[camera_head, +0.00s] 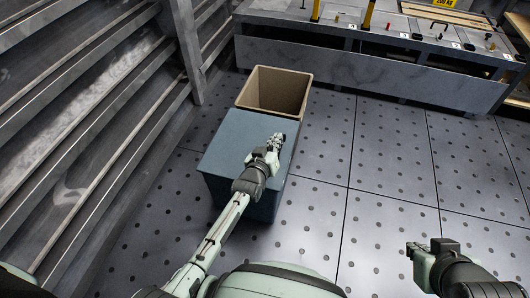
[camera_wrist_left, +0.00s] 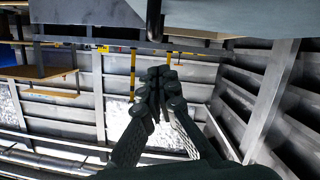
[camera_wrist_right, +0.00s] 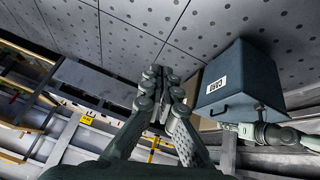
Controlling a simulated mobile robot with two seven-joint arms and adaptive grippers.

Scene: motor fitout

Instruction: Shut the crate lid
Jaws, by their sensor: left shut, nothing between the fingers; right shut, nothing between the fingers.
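The blue-grey crate (camera_head: 250,207) stands on the floor, with its flat lid (camera_head: 228,143) lying level across the top and looking shut. In the right wrist view the crate (camera_wrist_right: 240,65) appears upside down, with a white label and a small dark handle on one side. My left gripper (camera_head: 278,138) is shut and empty, over the lid near its far right edge; I cannot tell whether it touches. It also shows in the left wrist view (camera_wrist_left: 160,82). My right gripper (camera_head: 411,249) is shut and empty, out over the floor at the right; it also shows in the right wrist view (camera_wrist_right: 161,76).
An open tan bin (camera_head: 262,80) stands directly behind the crate. Metal shelving (camera_head: 100,120) runs along the left. A grey workbench (camera_head: 370,75) with tools and coloured parts is at the back. The dotted floor (camera_head: 385,170) right of the crate is clear.

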